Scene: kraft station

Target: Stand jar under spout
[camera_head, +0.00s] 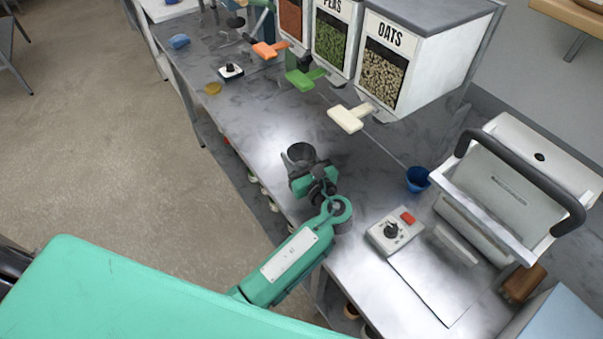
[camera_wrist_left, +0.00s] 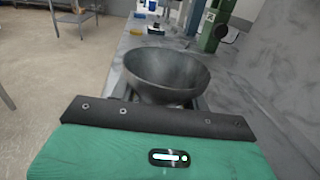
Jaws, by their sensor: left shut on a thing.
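My left gripper (camera_head: 306,172) is shut on a dark grey, open-topped round vessel, which I take to be the jar (camera_head: 300,153). It is held over the front part of the counter, roughly upright, and I cannot tell whether its base touches the counter. In the left wrist view the jar (camera_wrist_left: 165,72) shows its wide, empty-looking mouth. Behind it are dispensers with spout levers: white under the oats bin (camera_head: 350,118), green (camera_head: 305,78) under the peas bin, and orange (camera_head: 270,49) farther left. My right gripper is not in view.
A blue cup (camera_head: 417,179) stands right of the jar. A grey control box (camera_head: 395,231) with a knob and red button sits nearer, beside a machine with a dark curved handle (camera_head: 520,180). The counter (camera_head: 262,118) between jar and dispensers is clear.

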